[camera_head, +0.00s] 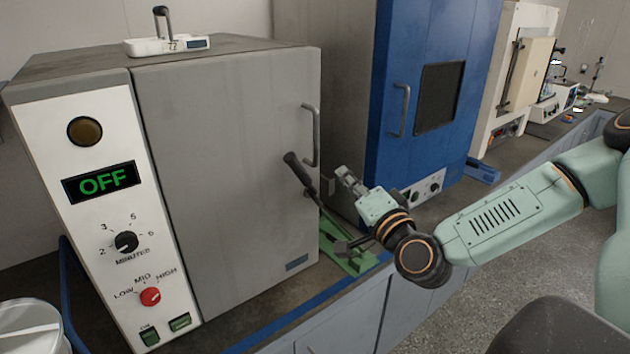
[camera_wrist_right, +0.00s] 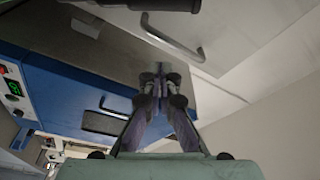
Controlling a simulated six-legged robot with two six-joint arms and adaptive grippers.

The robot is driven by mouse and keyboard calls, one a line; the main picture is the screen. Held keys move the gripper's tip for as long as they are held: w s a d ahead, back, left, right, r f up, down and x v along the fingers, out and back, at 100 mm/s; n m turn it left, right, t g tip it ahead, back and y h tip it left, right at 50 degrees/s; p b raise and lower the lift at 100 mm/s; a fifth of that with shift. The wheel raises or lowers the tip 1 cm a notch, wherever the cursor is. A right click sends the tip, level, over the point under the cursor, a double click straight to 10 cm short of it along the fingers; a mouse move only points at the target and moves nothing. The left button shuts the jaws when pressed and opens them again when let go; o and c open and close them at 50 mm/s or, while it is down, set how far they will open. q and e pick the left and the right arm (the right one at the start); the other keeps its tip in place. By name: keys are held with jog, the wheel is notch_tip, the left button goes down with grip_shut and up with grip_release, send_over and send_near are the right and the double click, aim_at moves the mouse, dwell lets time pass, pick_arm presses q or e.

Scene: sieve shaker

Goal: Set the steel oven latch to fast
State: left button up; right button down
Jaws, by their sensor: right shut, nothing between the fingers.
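The steel oven (camera_head: 230,170) is a grey cabinet at left with a closed door, a bar handle (camera_head: 314,135) and a display reading OFF. A dark-gripped lever (camera_head: 297,168) slants up in front of the door's right edge, above a green base (camera_head: 345,255). I cannot tell for sure whether it is the latch, and no fast mark is readable. My right gripper (camera_head: 344,174) is shut and empty, just right of the lever, apart from it. In the wrist view its fingertips (camera_wrist_right: 160,72) meet below the oven handle (camera_wrist_right: 172,40). My left gripper is not in view.
A blue cabinet (camera_head: 430,60) with its own handle stands right of the oven. A white tray (camera_head: 165,45) with an upright dark-tipped rod sits on the oven top. A white pot (camera_head: 30,325) is at lower left. A dark cylinder (camera_wrist_right: 165,4) crosses the wrist view's top.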

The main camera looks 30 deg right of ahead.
aim_at(307, 184)
jog(key=w+b, duration=0.1)
jog(key=w, duration=0.1)
jog(key=w+b, duration=0.1)
jog(key=w, duration=0.1)
jog(key=w+b, duration=0.1)
jog(key=w, duration=0.1)
jog(key=shift+a, duration=0.25)
jog(key=shift+w+a+f+b, duration=0.15)
jog(key=shift+w+a+f, duration=0.15)
jog(key=shift+a, duration=0.2)
jog(key=shift+w+a+f+b, duration=0.15)
jog(key=shift+w+a+f, duration=0.1)
jog(key=shift+a, duration=0.25)
jog(key=shift+s+a+r, duration=0.1)
jog(key=shift+w, duration=0.2)
